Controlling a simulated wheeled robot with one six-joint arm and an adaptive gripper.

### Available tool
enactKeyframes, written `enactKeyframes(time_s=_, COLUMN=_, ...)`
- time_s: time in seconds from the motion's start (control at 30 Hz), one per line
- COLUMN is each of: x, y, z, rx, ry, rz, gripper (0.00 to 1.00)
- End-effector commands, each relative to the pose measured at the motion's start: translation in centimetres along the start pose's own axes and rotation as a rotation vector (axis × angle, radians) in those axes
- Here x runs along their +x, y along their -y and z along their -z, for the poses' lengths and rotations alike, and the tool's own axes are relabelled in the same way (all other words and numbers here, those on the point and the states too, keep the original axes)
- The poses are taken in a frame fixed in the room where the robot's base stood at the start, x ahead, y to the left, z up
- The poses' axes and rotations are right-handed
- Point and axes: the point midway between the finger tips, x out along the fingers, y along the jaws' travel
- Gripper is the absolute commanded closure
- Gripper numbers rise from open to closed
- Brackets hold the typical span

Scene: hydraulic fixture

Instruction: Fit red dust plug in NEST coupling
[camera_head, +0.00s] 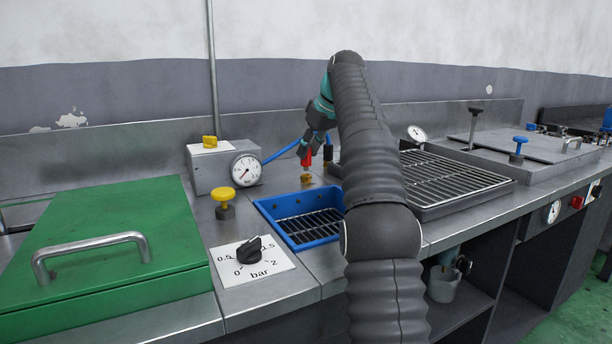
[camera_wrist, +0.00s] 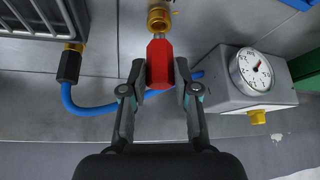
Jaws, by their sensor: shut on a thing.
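The red dust plug (camera_wrist: 160,64) is between the fingers of my gripper (camera_wrist: 160,82), which is shut on it in the wrist view. A brass coupling (camera_wrist: 158,18) lies directly beyond the plug's tip, in line with it. The plug's narrow metal end meets or nearly meets the coupling's mouth; I cannot tell how deep it is. In the head view the red plug (camera_head: 306,159) stands upright just above the brass coupling (camera_head: 306,178), under my gripper (camera_head: 308,150). No label reading NEST is legible.
A blue hose (camera_wrist: 100,108) with a brass-and-black end (camera_wrist: 70,62) runs close by. A gauge box (camera_head: 210,166) stands to the left. A blue tray (camera_head: 275,222) with a grate is in front, and a grated drain pan (camera_head: 455,178) is to the right.

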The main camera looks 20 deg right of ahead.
Motion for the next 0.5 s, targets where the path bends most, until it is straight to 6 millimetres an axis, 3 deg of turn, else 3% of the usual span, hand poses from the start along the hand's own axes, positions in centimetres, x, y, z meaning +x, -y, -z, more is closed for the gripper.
enactKeyframes(time_s=0.5, x=0.8, y=0.0, z=-0.46, rx=0.001, ry=0.0, rz=-0.001, gripper=1.0)
